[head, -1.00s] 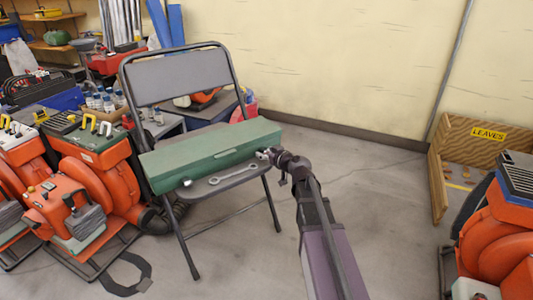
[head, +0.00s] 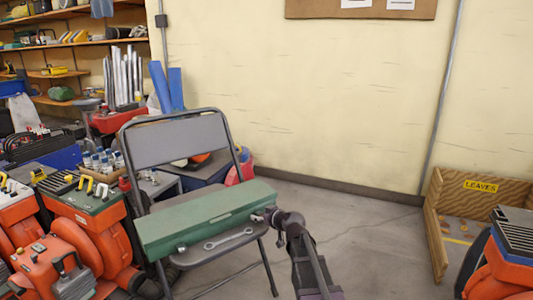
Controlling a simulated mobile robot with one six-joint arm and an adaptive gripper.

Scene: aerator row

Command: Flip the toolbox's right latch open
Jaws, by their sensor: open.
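The green toolbox (head: 205,219) lies long and closed across the seat of a grey folding chair (head: 178,142). A small light latch (head: 181,248) shows low on the left of its front face. My gripper (head: 266,217) is at the right end of the front face, right where the right latch would be. It covers that spot, so the right latch is hidden and I cannot tell its state. The jaws are open, too small to see clearly, and I cannot tell whether they touch the box.
A wrench (head: 228,238) lies on the seat in front of the toolbox. Orange machines (head: 85,235) crowd the left. A wooden bin marked LEAVES (head: 481,187) and another orange machine (head: 503,262) stand at the right. The floor between is clear.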

